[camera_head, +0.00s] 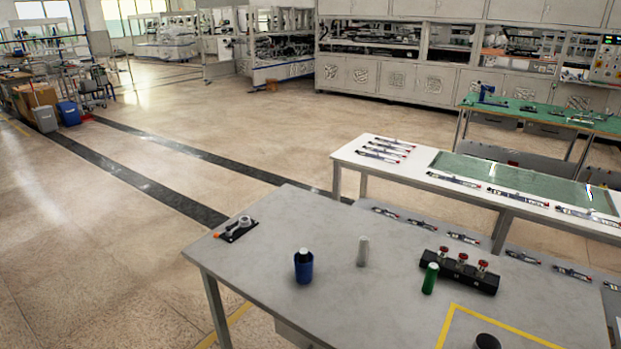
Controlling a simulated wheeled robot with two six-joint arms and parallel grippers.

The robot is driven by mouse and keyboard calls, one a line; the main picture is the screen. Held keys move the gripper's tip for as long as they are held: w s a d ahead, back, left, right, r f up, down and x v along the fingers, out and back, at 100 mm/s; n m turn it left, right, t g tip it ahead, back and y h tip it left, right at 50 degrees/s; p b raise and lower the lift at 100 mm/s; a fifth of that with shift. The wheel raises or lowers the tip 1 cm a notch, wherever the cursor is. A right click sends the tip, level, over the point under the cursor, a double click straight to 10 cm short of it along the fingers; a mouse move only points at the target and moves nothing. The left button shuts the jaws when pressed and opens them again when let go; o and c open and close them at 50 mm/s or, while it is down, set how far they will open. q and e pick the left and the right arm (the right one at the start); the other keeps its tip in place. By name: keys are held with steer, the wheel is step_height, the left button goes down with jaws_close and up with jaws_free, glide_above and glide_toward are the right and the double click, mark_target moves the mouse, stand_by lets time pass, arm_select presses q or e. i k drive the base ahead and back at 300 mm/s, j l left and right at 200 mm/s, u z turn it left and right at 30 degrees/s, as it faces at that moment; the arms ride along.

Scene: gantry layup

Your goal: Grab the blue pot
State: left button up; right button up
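The blue pot (303,268) stands upright on the grey table near its left part. It is a short dark blue cylinder with a narrower dark top with a pale rim. Nothing touches it, and bare table lies around it. Neither of my grippers shows in the head view.
The grey table (255,275) also bears a white cylinder (362,251), a green cylinder (430,278), a black block with red knobs (459,271) and a small black tool holder (237,229). Yellow tape (446,325) marks the front right. A dark round thing (487,342) is cut off below.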

mark_target(304, 273)
steer(key=k+l+z, duration=0.15)
steer(key=l, duration=0.85)
steer(key=l+z, duration=0.15)
steer(key=l, duration=0.85)
steer(key=k, duration=0.05)
